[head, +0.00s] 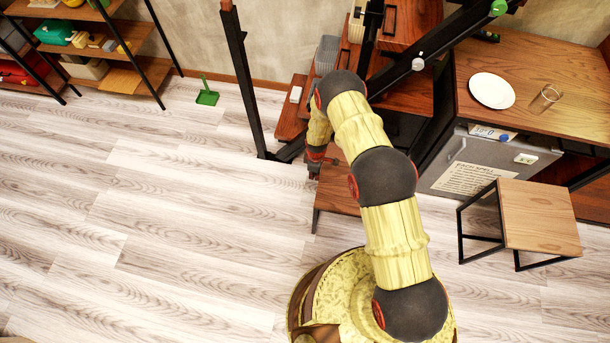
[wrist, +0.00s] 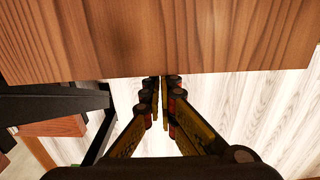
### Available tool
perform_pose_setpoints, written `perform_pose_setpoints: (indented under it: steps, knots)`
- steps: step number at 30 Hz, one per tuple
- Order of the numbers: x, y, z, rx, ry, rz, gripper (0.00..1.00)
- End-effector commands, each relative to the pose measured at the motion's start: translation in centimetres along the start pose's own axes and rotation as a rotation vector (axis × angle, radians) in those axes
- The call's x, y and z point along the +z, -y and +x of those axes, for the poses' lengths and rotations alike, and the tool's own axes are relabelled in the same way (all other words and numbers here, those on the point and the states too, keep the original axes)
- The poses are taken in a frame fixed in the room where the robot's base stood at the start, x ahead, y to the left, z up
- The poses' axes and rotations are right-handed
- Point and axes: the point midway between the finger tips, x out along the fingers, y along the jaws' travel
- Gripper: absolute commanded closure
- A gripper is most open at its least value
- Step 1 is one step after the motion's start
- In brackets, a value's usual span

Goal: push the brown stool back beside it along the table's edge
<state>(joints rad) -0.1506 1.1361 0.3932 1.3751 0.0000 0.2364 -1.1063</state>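A stool with a light brown wooden seat (head: 538,218) and a black metal frame stands at the right in the head view, in front of the wooden table (head: 540,110). A second, redder brown wooden seat or step (head: 338,200) with a dark leg is partly hidden behind my arm. My gripper (head: 314,172) is beside the left edge of this second piece. In the wrist view, my gripper (wrist: 161,82) has its fingers together with nothing visible between them. A brown wooden board (wrist: 150,40) spans the top, close to the fingertips; contact cannot be told.
A white plate (head: 492,90) and a glass (head: 547,97) stand on the table. A grey cabinet (head: 470,170) is under it. A stair with a black post (head: 240,80) rises behind my arm. A green dustpan (head: 207,95) lies near the shelf. Floor at left is clear.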

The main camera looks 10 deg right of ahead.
Motion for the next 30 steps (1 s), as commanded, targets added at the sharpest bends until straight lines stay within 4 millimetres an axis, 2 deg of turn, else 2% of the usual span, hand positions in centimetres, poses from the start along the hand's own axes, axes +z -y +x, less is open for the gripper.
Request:
perform_pose_setpoints:
  steps: [30]
  knots:
    - [28.2, 0.0, 0.1, 0.001, 0.001, 0.008, 1.0]
